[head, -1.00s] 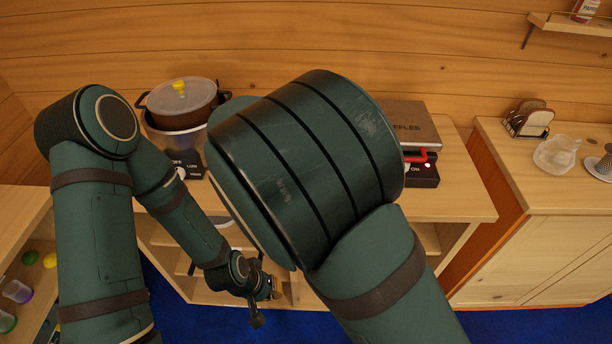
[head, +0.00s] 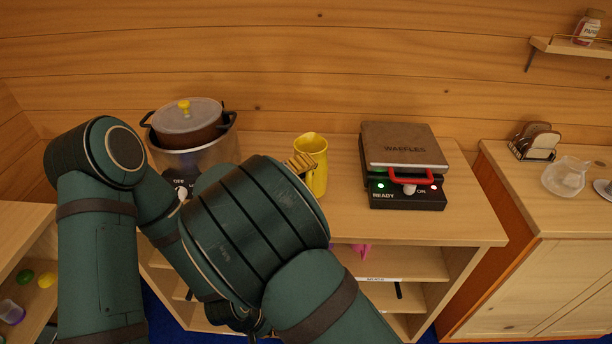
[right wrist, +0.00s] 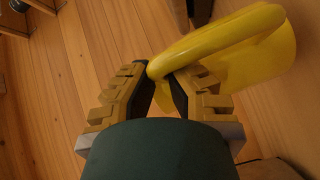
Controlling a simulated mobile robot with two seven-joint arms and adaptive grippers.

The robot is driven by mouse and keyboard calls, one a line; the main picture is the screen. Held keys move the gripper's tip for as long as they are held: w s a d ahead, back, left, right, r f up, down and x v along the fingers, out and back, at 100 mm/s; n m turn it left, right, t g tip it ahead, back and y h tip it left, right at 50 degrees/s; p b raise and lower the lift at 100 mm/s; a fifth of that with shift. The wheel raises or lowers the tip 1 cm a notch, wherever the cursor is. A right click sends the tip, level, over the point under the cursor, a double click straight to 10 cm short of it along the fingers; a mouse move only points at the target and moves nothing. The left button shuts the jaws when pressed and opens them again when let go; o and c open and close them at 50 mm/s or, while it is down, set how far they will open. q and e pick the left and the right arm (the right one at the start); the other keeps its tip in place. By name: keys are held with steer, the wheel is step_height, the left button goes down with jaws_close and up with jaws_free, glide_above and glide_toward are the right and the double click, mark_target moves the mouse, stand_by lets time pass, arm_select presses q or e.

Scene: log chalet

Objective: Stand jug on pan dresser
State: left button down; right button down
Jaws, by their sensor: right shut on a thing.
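The yellow jug (head: 317,172) is over the middle of the wooden dresser (head: 455,225) that bears the lidded pan (head: 190,130). It looks upright in the head view; I cannot tell whether its base touches the top. My right gripper (head: 300,163) is shut on the jug's handle, mostly hidden behind my own right arm. In the right wrist view, the fingers (right wrist: 163,85) close around the handle of the jug (right wrist: 255,55). My left gripper (head: 248,322) is low in front of the dresser, partly hidden by my right arm; its fingers are unclear.
A waffle maker (head: 403,155) stands right of the jug, with bare top between them. The pan sits in a larger cooker at the left. A neighbouring cabinet (head: 530,280) bears a toast rack (head: 535,141) and a glass dish (head: 566,176).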

steer(key=shift+f, duration=0.95)
steer(key=c, duration=1.1)
jaws_free()
steer(key=shift+f, duration=0.1)
steer(key=shift+c, duration=0.2)
